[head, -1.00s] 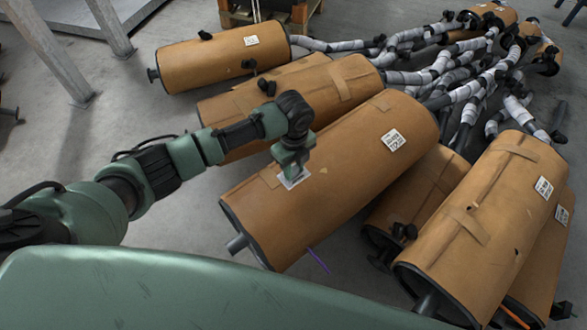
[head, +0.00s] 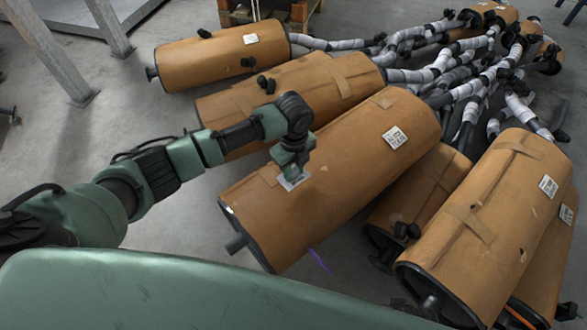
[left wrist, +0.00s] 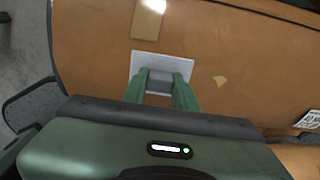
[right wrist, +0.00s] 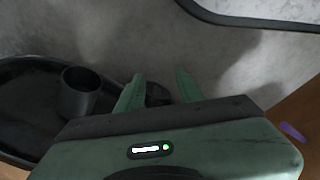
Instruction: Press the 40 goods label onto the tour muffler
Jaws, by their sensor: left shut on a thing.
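The white goods label (head: 290,184) lies against the brown wrap of the large middle muffler (head: 345,165), toward its near end. It also shows in the left wrist view (left wrist: 160,62), where the fingers cover part of it. My left gripper (head: 293,175) is shut on the label and its fingertips are at the wrap; it also shows in the left wrist view (left wrist: 161,74). I cannot read the label's print. This muffler has another printed tag (head: 395,138) farther along. My right gripper (right wrist: 159,75) is open and empty above the grey floor, hidden from the head view.
Other brown mufflers lie at the back left (head: 205,62), behind (head: 345,85) and to the right (head: 485,205) of the middle one. Wrapped pipes (head: 440,75) run to the upper right. A purple strip (head: 317,259) shows below the middle muffler. Bare floor lies at left.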

